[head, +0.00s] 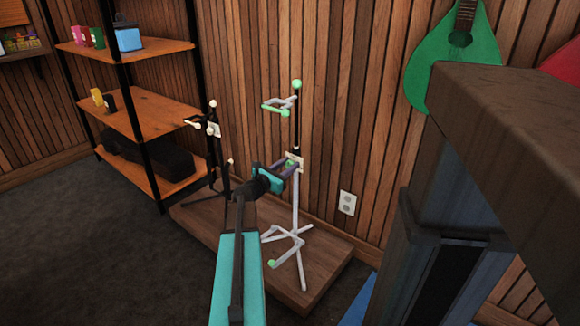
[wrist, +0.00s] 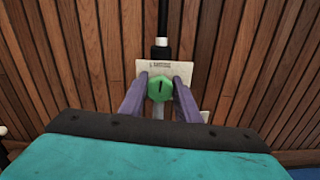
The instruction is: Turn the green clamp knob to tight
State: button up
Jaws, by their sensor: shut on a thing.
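The green clamp knob (wrist: 161,88) sits between the two purple fingers of my gripper (wrist: 160,93) in the wrist view. The fingers are shut on its left and right sides. A dark mark on the knob's face stands close to upright. A pale label plate (wrist: 150,68) is behind the knob; its text is too small to read fully. In the head view the knob (head: 291,163) shows partly behind my gripper (head: 292,166), midway up a white stand (head: 295,205) with green tips. The stand's upper pole is black.
The stand is on a low wooden platform (head: 325,262) against the slatted wall. A black stand (head: 213,130) is to its left, and a shelf unit (head: 150,110) is farther left. A wall outlet (head: 347,203) and a green ukulele (head: 455,55) are to the right.

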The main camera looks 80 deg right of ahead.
jog(key=shift+f, duration=0.1)
jog(key=o, duration=1)
jog(key=shift+a, duration=0.2)
jog(key=p+v, duration=0.3)
jog(key=v, duration=1)
jog(key=shift+a, duration=0.2)
jog(key=shift+w, duration=0.15)
